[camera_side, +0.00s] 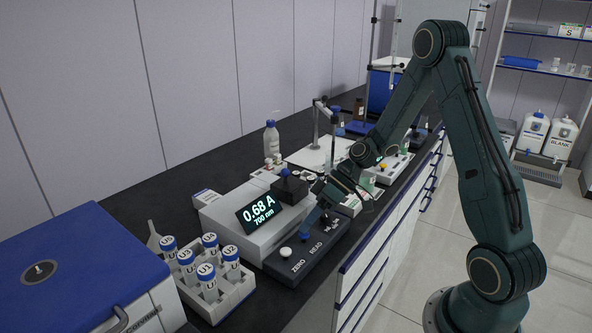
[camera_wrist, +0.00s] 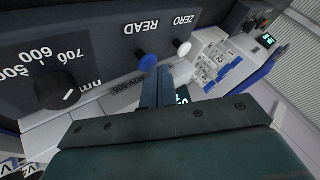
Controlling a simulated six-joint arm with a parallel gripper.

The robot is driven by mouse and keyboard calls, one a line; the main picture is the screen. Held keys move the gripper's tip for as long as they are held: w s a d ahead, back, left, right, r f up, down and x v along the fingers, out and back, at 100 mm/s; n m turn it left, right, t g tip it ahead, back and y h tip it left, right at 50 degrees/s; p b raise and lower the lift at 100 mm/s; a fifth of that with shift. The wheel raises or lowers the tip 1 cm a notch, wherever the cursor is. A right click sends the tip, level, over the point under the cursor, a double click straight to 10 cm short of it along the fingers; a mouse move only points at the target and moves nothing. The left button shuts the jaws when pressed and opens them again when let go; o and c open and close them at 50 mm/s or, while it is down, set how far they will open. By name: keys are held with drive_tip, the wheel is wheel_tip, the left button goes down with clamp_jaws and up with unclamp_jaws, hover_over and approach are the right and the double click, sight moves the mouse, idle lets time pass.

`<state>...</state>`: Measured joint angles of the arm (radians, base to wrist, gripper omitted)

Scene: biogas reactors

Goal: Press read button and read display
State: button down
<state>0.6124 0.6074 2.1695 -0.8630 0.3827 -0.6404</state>
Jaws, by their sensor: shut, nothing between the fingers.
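The photometer (camera_side: 236,222) is a light grey box whose dark display (camera_side: 260,213) is lit and reads "0.68 A" and "700 nm". Its dark front panel (camera_side: 289,266) carries a blue button by READ (camera_side: 304,236) and a white button by ZERO (camera_side: 286,252). The wrist view shows the blue READ button (camera_wrist: 147,58) and the white ZERO button (camera_wrist: 183,48). My gripper (camera_side: 313,216) is over the panel, close to the READ button. In the wrist view its shut, empty fingers (camera_wrist: 157,72) end near that button; I cannot tell whether they touch it.
A wavelength knob (camera_wrist: 62,90) is on the same panel. A white rack (camera_side: 232,290) of several blue-capped tubes stands beside the photometer. A blue-lidded box (camera_side: 80,262) is at the front left. A wash bottle (camera_side: 271,140) stands behind.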

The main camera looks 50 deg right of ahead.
drive_tip(key=shift+f, duration=0.75)
idle(1.0)
drive_tip(key=shift+r, duration=1.35)
drive_tip(key=shift+r, duration=0.1)
drive_tip(key=shift+r, duration=2.4)
